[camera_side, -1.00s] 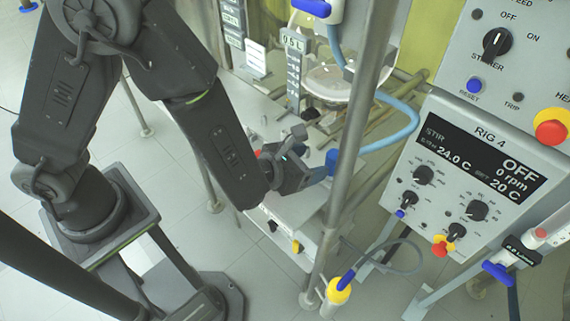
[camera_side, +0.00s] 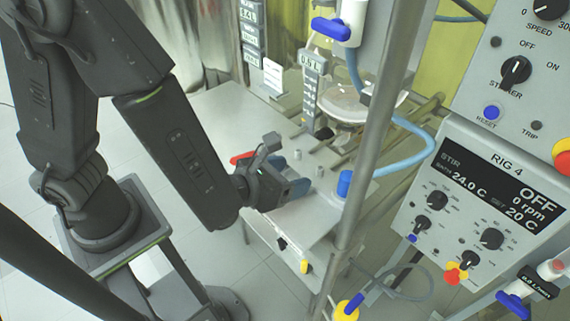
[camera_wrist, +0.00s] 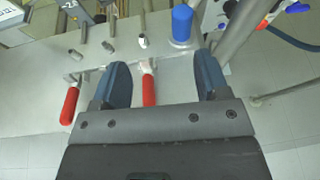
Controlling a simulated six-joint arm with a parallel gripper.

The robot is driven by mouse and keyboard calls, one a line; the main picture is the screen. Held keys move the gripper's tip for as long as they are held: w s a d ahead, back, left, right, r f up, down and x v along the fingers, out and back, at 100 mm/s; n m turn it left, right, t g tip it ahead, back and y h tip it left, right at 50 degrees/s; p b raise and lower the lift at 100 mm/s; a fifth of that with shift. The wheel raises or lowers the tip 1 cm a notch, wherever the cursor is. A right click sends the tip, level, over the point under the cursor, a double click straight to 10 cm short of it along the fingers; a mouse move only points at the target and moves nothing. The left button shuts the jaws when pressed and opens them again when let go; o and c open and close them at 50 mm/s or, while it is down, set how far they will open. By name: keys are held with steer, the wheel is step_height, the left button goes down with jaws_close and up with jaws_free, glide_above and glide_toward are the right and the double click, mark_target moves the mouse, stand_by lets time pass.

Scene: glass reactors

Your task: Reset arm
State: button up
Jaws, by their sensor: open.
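My gripper (camera_side: 294,176) is at the end of my dark arm, above the pale bench top (camera_side: 215,112) of the rig, left of a blue-capped fitting (camera_side: 344,184). In the wrist view my gripper (camera_wrist: 162,75) has its two blue fingers wide apart, with nothing held. A red-handled valve (camera_wrist: 149,88) shows between the fingers in that view, apart from both. A second red handle (camera_wrist: 70,105) lies left of the left finger. One red handle (camera_side: 241,157) also shows in the side view, just behind my gripper.
A metal post (camera_side: 372,150) stands right of my gripper, with a blue hose (camera_side: 412,132) and a glass vessel (camera_side: 345,103) behind it. The control panel (camera_side: 470,205) reads OFF, 0 rpm. Short metal fittings (camera_wrist: 109,47) stand along the bench. Floor is clear at left.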

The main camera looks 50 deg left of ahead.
steer(key=s+a+r+n+g+y, duration=0.3)
steer(key=a+r+n+g+y, duration=0.15)
steer(key=a+n, duration=0.5)
steer(key=s+a+r+n+g+y, duration=0.4)
steer(key=a+n, duration=0.3)
steer(key=n, duration=0.5)
steer(key=s+d+r+n+h, duration=0.4)
steer(key=r+n+h, duration=0.3)
steer(key=n, duration=0.7)
steer(key=shift+s+r+n, duration=0.2)
steer(key=shift+r+n, duration=0.15)
steer(key=shift+r, duration=0.3)
steer(key=shift+t, duration=0.25)
